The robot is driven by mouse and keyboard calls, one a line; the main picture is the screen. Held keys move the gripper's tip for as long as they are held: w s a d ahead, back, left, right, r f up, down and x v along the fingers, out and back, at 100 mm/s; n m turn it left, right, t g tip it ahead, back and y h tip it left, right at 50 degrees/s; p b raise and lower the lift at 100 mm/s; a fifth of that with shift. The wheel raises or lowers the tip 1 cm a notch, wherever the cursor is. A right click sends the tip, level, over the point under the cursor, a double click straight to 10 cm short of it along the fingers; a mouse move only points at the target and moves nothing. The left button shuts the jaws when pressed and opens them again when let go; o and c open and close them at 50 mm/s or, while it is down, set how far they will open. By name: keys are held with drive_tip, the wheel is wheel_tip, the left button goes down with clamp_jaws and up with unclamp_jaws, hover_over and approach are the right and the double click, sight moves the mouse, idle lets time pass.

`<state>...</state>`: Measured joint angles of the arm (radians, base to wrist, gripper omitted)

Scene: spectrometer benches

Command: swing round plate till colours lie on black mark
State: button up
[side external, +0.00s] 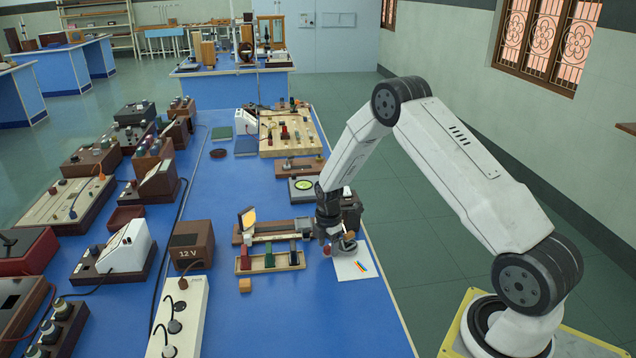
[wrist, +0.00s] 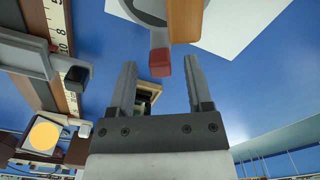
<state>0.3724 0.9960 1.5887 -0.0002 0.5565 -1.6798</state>
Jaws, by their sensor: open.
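My gripper (side external: 327,240) is open and points down at the round plate's place on the near right of the bench. In the wrist view the grey round plate (wrist: 146,8) is partly in frame at the top, with an orange-brown block on it. Its arm ends in a red tip (wrist: 163,66), which lies between my open fingers (wrist: 159,70), with gaps on both sides. In the side view the plate is largely hidden by my gripper. A white sheet (side external: 345,273) lies beside it, bearing small coloured streaks (side external: 361,266). I cannot make out the black mark.
A wooden rail with a scale (wrist: 66,50) and a lamp with a yellow disc (side external: 247,218) lie left of my gripper. The blue bench front is clear.

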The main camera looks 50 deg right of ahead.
drive_tip(key=shift+r, duration=3.65)
drive_tip(key=shift+s+a+r+m, duration=0.1)
drive_tip(key=shift+a+r+m, duration=0.2)
drive_tip(key=shift+a+r, duration=0.1)
drive_tip(key=s+a+r+m+t, duration=0.1)
drive_tip(key=s+a+r+m, duration=0.4)
drive_tip(key=s+a+m, duration=0.2)
drive_tip(key=s+a+r+m+t, duration=0.1)
drive_tip(key=s+a+r+m, duration=0.3)
drive_tip(key=s+a+m, duration=0.3)
drive_tip(key=s+a, duration=0.3)
drive_tip(key=shift+r+t, duration=0.3)
drive_tip(key=shift+r, duration=0.05)
